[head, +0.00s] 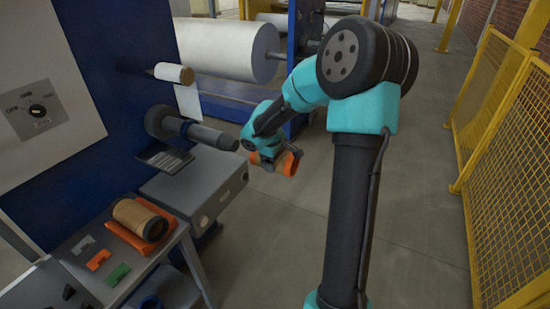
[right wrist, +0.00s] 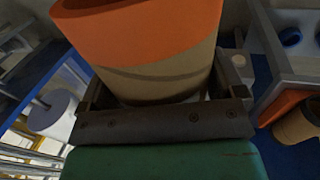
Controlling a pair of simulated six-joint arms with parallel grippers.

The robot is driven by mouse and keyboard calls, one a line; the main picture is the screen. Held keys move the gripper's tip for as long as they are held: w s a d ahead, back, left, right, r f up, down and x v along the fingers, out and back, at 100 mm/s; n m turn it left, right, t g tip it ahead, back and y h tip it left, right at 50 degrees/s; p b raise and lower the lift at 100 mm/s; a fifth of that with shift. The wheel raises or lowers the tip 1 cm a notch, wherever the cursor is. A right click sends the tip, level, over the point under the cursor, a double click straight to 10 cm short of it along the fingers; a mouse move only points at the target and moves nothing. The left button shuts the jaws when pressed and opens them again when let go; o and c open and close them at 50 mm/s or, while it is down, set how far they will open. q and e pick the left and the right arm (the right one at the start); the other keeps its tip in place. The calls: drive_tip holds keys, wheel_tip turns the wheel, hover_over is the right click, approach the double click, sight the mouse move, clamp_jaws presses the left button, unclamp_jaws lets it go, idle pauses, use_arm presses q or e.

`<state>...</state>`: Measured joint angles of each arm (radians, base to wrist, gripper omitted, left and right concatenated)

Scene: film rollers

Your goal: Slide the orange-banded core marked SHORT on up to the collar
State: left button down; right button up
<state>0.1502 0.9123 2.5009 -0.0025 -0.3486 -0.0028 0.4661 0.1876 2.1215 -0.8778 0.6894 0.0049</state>
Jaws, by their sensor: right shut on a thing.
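My right gripper (head: 272,160) is shut on a tan core with an orange band (head: 289,164); no marking on it can be read. In the right wrist view the core (right wrist: 150,40) stands between the jaws (right wrist: 165,110), its orange end at the top. The grey shaft (head: 212,137) sticks out from the blue machine panel, with a wider round collar (head: 161,123) at its base. The held core is off the shaft, a little right of and below its free tip. My left gripper is out of view.
Another tan core (head: 134,218) lies on an orange rest (head: 146,239) on the grey side table (head: 78,257), near an orange and a green piece. A grey box (head: 192,190) stands below the shaft. A yellow mesh fence (head: 510,190) is at right.

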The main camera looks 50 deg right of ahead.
sight(229, 139)
drive_tip(key=shift+w+a, duration=0.25)
drive_tip(key=shift+w, duration=1.05)
drive_tip(key=shift+w+a, duration=0.25)
drive_tip(key=shift+w, duration=1)
drive_tip(key=shift+w+a, duration=0.25)
drive_tip(key=shift+w, duration=1.05)
drive_tip(key=shift+w, duration=0.1)
drive_tip(key=shift+w+a, duration=0.15)
drive_tip(key=shift+w, duration=0.7)
drive_tip(key=shift+w+a, duration=0.15)
drive_tip(key=shift+w, duration=0.65)
drive_tip(key=shift+w+a, duration=0.15)
drive_tip(key=shift+w, duration=0.7)
drive_tip(key=shift+w+a, duration=0.15)
drive_tip(key=shift+w, duration=0.7)
drive_tip(key=shift+w+a, duration=0.15)
drive_tip(key=shift+w, duration=0.7)
drive_tip(key=shift+w+a, duration=0.15)
drive_tip(key=shift+w, duration=0.7)
drive_tip(key=shift+w, duration=0.15)
